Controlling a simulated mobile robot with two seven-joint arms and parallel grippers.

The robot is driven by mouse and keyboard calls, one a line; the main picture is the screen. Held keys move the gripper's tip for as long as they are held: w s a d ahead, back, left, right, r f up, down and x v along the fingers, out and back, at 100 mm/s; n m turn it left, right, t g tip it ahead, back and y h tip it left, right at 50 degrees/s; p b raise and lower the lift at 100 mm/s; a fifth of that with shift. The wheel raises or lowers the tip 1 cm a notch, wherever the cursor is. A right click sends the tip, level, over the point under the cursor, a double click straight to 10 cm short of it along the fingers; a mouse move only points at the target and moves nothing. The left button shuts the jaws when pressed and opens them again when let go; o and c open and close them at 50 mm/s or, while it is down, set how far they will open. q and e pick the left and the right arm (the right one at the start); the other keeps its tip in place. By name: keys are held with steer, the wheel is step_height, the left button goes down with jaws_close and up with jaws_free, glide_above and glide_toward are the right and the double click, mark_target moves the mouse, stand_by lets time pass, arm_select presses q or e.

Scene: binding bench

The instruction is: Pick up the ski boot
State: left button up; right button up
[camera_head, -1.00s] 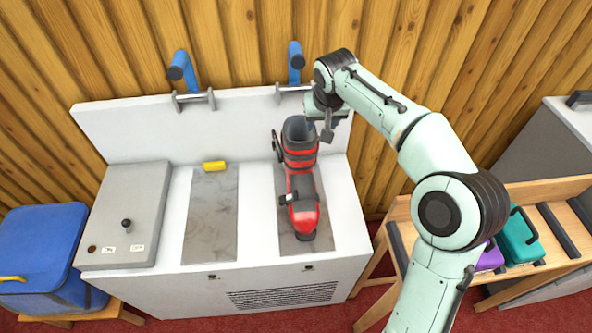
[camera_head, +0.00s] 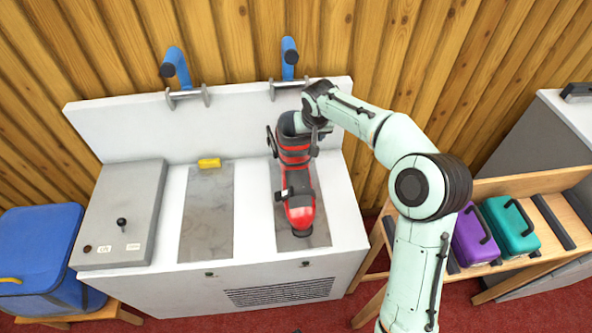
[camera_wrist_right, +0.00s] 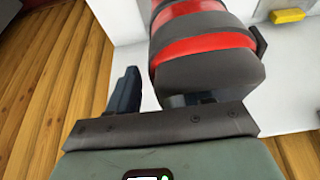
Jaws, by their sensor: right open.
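The ski boot (camera_head: 297,180), red with dark grey cuff and buckles, stands on the right grey plate of the white bench, toe toward the bench front. My right gripper (camera_head: 312,122) is at the top of its cuff, coming from the right. In the right wrist view the boot's cuff (camera_wrist_right: 205,65) fills the middle, close to the open gripper (camera_wrist_right: 165,100). One dark finger shows to the left of the cuff; the other finger is hidden behind the boot. I cannot tell whether either finger touches the boot. My left gripper is not in view.
The white bench (camera_head: 130,135) has a blue-handled clamp (camera_head: 289,58) behind the boot and another (camera_head: 175,68) at left. A yellow block (camera_head: 209,163) lies on the left plate. A grey control box (camera_head: 122,215) stands left. A wooden rack (camera_head: 540,182) holds cases at right.

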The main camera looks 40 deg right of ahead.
jaws_close()
steer(key=shift+s+d, duration=0.1)
stand_by(1.2)
